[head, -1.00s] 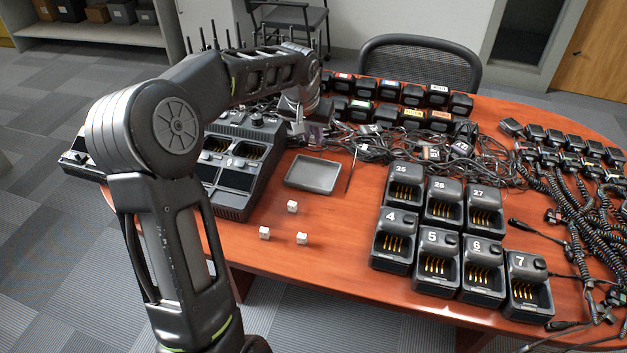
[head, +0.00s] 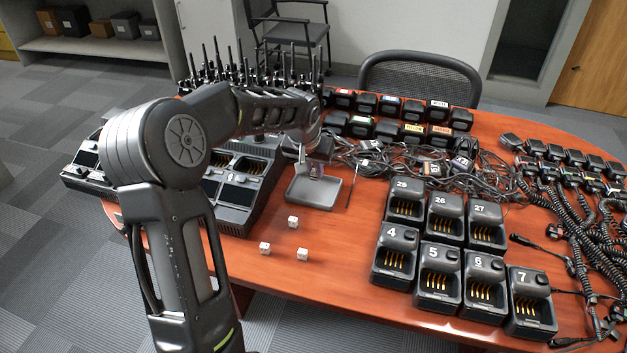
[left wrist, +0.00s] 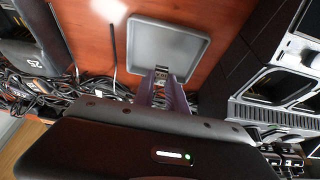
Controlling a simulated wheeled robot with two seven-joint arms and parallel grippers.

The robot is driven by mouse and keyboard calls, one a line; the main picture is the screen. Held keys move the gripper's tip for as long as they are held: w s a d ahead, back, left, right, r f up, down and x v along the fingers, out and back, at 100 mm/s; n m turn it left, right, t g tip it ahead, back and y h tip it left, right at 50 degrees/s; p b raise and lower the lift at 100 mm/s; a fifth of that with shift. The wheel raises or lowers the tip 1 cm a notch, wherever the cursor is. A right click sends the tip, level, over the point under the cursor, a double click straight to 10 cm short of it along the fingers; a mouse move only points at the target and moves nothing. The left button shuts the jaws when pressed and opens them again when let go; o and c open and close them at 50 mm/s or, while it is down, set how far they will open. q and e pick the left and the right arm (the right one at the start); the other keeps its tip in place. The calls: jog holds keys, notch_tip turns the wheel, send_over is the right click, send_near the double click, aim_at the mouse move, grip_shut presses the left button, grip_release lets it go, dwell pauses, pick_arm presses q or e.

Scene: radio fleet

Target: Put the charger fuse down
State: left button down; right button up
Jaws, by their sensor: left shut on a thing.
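My left gripper (head: 312,170) reaches in from the left over the small grey tray (head: 327,199). Its jaws are shut on the charger fuse (left wrist: 161,69), a tiny thing pinched at the fingertips and mostly hidden by them. In the left wrist view the fingers point at the near edge of the tray (left wrist: 168,38), with the fuse overlapping that edge. I cannot tell whether the fuse touches the tray. The visible tray floor is empty. My right gripper is not in view.
Three small white cubes (head: 293,222) lie in front of the tray. A multi-bay charger (head: 240,185) stands left of it, and a thin dark rod (head: 352,188) lies right. Tangled cables (head: 400,160) lie behind. Numbered single chargers (head: 437,256) fill the right; bare table lies between.

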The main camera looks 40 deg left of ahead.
aim_at(313, 179)
pick_arm(q)
jog(key=shift+f, duration=2.15)
jog(key=shift+f, duration=0.2)
jog(key=c, duration=1.3)
grip_release()
jog(key=shift+r, duration=0.1)
jog(key=shift+c, duration=0.2)
jog(key=shift+r, duration=0.1)
jog(key=shift+s+r, duration=0.15)
jog(key=shift+r, duration=0.4)
jog(key=v, duration=1.1)
